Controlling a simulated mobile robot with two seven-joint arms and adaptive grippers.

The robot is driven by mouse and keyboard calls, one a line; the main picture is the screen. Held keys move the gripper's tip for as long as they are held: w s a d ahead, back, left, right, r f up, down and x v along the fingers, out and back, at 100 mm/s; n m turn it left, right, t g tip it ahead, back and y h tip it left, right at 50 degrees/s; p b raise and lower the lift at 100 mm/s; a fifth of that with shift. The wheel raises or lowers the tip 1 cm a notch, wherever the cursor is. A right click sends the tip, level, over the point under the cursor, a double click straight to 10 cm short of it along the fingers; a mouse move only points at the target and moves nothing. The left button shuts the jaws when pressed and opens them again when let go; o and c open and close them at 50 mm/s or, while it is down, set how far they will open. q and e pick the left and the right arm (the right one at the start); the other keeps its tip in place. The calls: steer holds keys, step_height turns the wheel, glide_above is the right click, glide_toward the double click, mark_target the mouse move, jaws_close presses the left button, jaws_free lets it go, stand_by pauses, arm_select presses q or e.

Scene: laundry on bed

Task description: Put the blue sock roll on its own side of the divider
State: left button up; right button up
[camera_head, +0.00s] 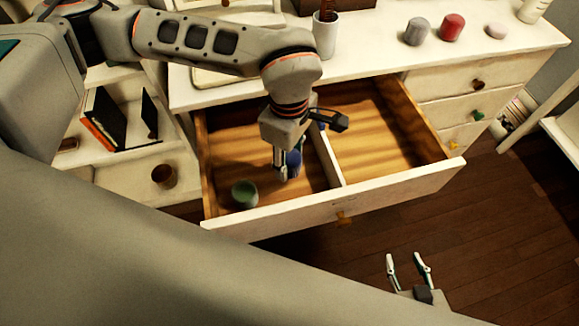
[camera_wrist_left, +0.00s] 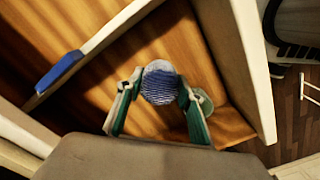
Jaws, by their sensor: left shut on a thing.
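The open drawer (camera_head: 425,178) has a white divider (camera_head: 326,158) splitting it into left and right compartments. My left gripper (camera_head: 281,172) reaches down into the left compartment, shut on the blue sock roll (camera_head: 294,163). The wrist view shows the striped blue sock roll (camera_wrist_left: 160,84) between the two fingers. I cannot tell whether it touches the drawer floor. A green roll (camera_head: 244,194) lies in the left compartment near the front, partly behind a finger in the wrist view (camera_wrist_left: 206,101). My right gripper (camera_head: 407,258) is open and empty, in front of the drawer.
The right compartment (camera_head: 385,125) looks empty. A blue piece (camera_wrist_left: 59,71) sits on the divider's top edge. Grey (camera_head: 417,31) and red (camera_head: 452,27) rolls and a white cup (camera_head: 326,37) stand on the dresser top. Shelves with books (camera_head: 115,120) are at left.

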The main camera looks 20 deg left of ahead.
mark_target(289, 170)
arm_select(q)
step_height(289, 170, down, 4)
steer(key=shift+b, duration=0.35)
steer(key=shift+f, duration=0.1)
steer(key=shift+f, duration=0.15)
steer(key=o, duration=1.1)
